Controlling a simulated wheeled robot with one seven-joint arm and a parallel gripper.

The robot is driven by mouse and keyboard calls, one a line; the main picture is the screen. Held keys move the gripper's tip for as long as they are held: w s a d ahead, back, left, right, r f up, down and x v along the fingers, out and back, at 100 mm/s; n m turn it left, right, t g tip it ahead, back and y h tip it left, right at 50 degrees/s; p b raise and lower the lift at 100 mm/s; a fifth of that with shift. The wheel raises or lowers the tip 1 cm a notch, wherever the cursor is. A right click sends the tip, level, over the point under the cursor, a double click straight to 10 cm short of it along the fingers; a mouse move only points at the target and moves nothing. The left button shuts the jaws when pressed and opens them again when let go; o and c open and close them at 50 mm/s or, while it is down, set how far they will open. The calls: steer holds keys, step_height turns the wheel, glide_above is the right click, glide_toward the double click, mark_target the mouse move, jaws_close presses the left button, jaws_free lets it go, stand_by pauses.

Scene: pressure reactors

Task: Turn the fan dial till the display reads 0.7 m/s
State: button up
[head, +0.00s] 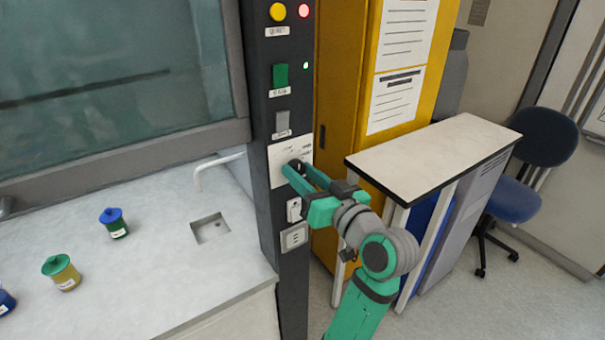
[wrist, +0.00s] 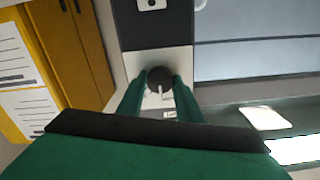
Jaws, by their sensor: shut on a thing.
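The fan dial (wrist: 160,78) is a dark round knob with a pale pointer mark, set on a white plate (head: 279,156) on the dark control post. My green gripper (head: 294,169) reaches the plate from the right in the head view. In the wrist view my gripper (wrist: 159,92) has one finger on each side of the dial and is shut on it. In the head view the fingers mostly hide the dial. A display reading cannot be made out in either view; the print on the plate is too small to read.
A fume hood sash (head: 110,80) is left. A yellow cabinet (head: 345,100) and a small table (head: 440,148) stand right.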

steer(key=m, duration=0.3)
steer(key=shift+w+m, duration=0.2)
steer(key=shift+m, duration=0.1)
steer(key=shift+a+m, duration=0.2)
steer(key=shift+m, duration=0.5)
steer(key=shift+s+d+f+m, duration=0.1)
steer(key=shift+d+m, duration=0.05)
steer(key=shift+m, duration=0.65)
steer(key=shift+s+d+m, duration=0.1)
steer(key=shift+m, duration=0.7)
steer(key=o, duration=1)
steer(key=shift+o, duration=0.2)
steer(key=v, duration=1)
steer(key=shift+s+d, duration=0.2)
steer(key=shift+s, duration=0.1)
